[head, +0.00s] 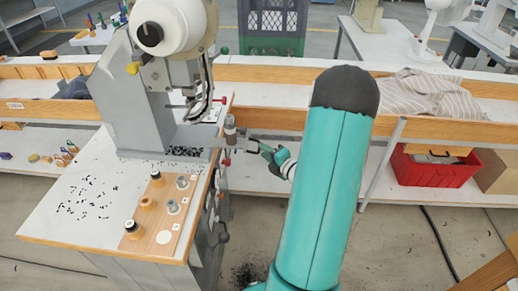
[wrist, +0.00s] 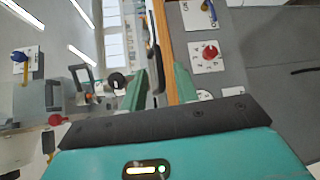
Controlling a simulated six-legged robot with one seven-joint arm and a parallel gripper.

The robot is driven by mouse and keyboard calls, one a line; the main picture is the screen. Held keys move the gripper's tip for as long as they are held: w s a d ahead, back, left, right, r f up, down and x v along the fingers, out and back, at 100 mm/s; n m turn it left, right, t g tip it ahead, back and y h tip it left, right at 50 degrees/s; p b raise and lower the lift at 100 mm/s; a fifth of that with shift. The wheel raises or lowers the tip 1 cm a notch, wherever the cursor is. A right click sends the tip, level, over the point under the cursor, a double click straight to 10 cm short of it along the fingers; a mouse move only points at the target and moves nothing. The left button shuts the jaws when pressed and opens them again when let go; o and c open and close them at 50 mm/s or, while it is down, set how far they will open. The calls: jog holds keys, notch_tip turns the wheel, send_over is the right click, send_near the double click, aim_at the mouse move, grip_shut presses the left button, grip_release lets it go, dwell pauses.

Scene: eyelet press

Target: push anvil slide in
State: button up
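The eyelet press (head: 118,95), with a grey frame and a white head, stands on a white-topped table. A grey bar, which looks like the anvil slide (head: 205,136), sticks out to the right of its base under the head. A small upright brownish post (head: 230,130) stands at its outer end. My gripper (head: 266,151) is just right of that end, over the table's right edge. I cannot tell whether it touches the bar. In the wrist view my gripper (wrist: 161,82) has its two green fingers apart, with a wooden edge visible between them.
A wooden board (head: 160,214) with several small dies lies on the table's front right. Black eyelets are scattered on the top at left. Controls, including a red knob (wrist: 210,52), sit beside the wooden edge. A red crate (head: 434,166) stands on a shelf at right.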

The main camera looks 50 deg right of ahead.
jog(key=shift+w+d+f, duration=0.1)
jog(key=shift+w+f, duration=0.05)
jog(key=shift+w, duration=0.8)
jog(key=shift+w+d+f, duration=0.1)
jog(key=shift+w, duration=0.85)
jog(key=shift+c, duration=0.2)
grip_shut()
jog(key=shift+a, duration=0.15)
